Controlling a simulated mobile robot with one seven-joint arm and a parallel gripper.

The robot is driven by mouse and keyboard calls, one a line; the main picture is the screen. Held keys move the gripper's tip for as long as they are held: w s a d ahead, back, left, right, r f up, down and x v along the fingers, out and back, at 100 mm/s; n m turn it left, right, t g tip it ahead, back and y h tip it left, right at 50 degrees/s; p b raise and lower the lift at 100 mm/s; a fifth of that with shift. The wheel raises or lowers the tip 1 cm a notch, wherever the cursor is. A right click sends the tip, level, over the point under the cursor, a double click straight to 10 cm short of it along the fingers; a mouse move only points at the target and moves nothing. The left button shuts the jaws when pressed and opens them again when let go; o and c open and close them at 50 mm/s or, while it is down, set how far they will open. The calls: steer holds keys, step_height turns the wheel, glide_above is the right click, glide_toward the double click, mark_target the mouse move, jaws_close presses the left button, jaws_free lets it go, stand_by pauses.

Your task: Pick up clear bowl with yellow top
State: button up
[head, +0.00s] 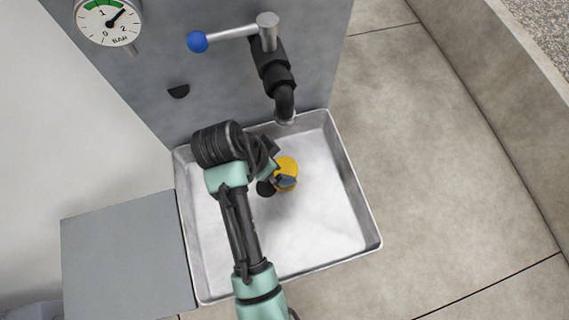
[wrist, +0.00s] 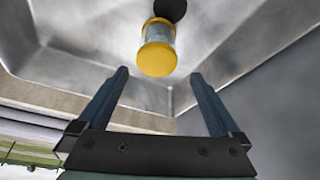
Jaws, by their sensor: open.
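The clear bowl with a yellow top (head: 287,165) is inside the metal tray, partly hidden by my gripper in the head view. In the wrist view the yellow-topped container (wrist: 157,52) shows a clear band between yellow ends, with a dark round thing touching or just behind its far end. My gripper (wrist: 160,82) is open and empty, its two fingers spread apart. The container appears beyond the fingertips, roughly centred between them. In the head view my gripper (head: 276,184) is over the tray, close to the container.
The metal tray (head: 355,205) has raised walls around a mostly bare floor. A dark pipe (head: 284,95) with a blue-knobbed lever (head: 198,42) overhangs its back edge. A pressure gauge (head: 108,20) is on the grey panel. A grey slab (head: 125,255) adjoins the tray's left side.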

mark_target(284, 167)
steer(key=x, duration=0.4)
steer(key=shift+d+f, duration=0.1)
steer(key=x, duration=0.5)
steer(key=shift+s, duration=0.2)
steer(key=shift+c, duration=0.2)
steer(key=c, duration=1.5)
steer(key=shift+s, duration=0.15)
